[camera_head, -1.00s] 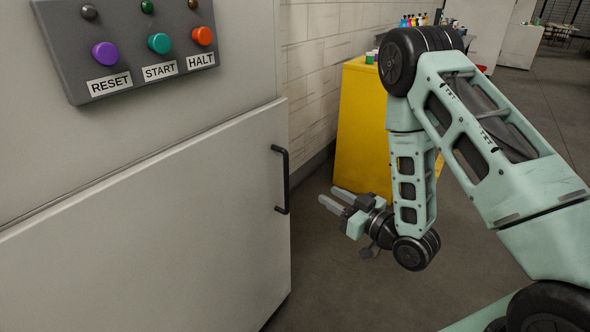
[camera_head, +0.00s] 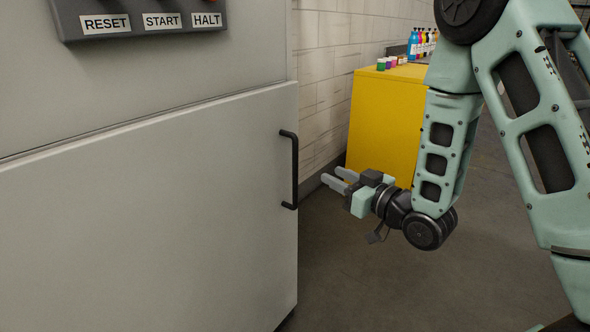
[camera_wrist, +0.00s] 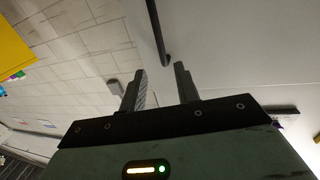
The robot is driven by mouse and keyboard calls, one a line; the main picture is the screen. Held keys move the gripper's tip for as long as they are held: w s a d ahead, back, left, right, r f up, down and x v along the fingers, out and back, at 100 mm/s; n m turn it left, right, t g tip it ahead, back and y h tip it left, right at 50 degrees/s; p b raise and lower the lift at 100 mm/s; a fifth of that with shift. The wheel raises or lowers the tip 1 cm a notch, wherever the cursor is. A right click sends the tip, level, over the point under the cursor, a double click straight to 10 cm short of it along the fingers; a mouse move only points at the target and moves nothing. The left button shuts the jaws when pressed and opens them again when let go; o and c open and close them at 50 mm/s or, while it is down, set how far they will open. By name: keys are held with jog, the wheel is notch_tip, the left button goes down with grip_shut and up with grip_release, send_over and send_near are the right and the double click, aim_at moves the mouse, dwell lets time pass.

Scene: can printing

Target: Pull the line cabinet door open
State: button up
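The line cabinet door (camera_head: 150,225) is a large grey panel on the left of the head view, and it looks shut. Its black bar handle (camera_head: 294,170) stands upright near the door's right edge. My gripper (camera_head: 334,178) is to the right of the handle, apart from it, with its fingers pointing left. In the wrist view my gripper (camera_wrist: 160,88) has its two fingers spread with nothing between them. The handle (camera_wrist: 158,35) shows there just beyond the fingertips, its end close above the gap.
Above the door is a dark control panel (camera_head: 140,32) with RESET, START and HALT labels. A yellow cabinet (camera_head: 375,115) stands behind my gripper, with small jars and colored bottles (camera_head: 422,42) on top. A pale brick wall (camera_head: 330,60) is behind. The floor right of the door is clear.

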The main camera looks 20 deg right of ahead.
aim_at(297, 157)
jog(key=b+x, duration=0.3)
jog(key=x, duration=1.1)
jog(key=shift+w+a, duration=0.1)
jog(key=shift+w, duration=0.15)
grip_shut()
